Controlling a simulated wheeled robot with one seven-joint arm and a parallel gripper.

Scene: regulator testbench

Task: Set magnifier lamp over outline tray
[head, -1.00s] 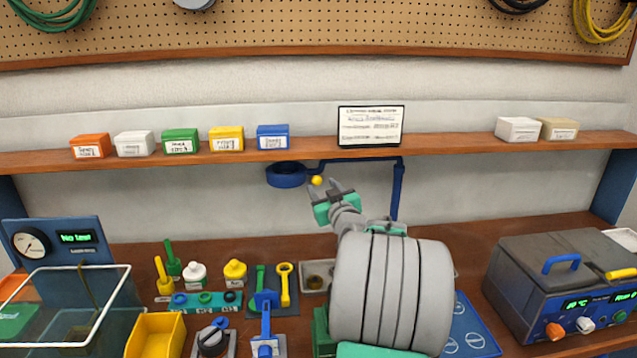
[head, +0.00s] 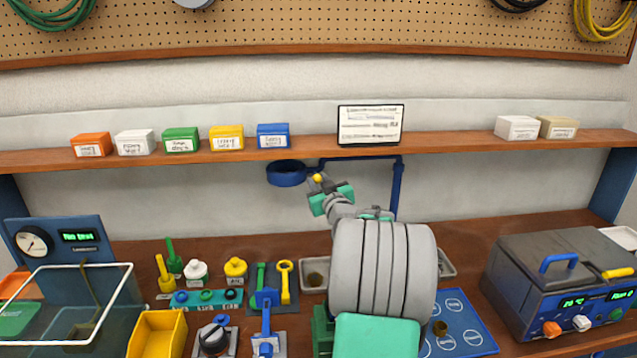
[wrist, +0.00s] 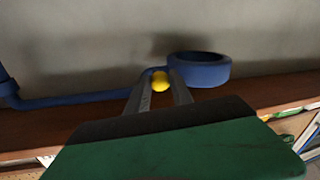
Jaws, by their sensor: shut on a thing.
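The magnifier lamp has a blue ring head (head: 287,174), a thin blue arm, a blue post (head: 397,190) and a yellow knob (head: 318,178). Its head hangs in front of the back wall, just below the shelf. My gripper (head: 322,184) is shut on the yellow knob, right of the ring. In the wrist view the knob (wrist: 160,82) sits between the two fingers, with the ring (wrist: 200,72) just right of them. A blue board with white circle outlines (head: 462,318), which looks like the outline tray, lies on the bench at lower right, partly hidden by my arm.
A shelf (head: 220,158) with small labelled boxes and a sign (head: 370,125) runs above the lamp. A blue heated unit (head: 560,285) stands at right. Bottles, tools and a yellow bin (head: 157,335) fill the left. My arm hides the bench's middle.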

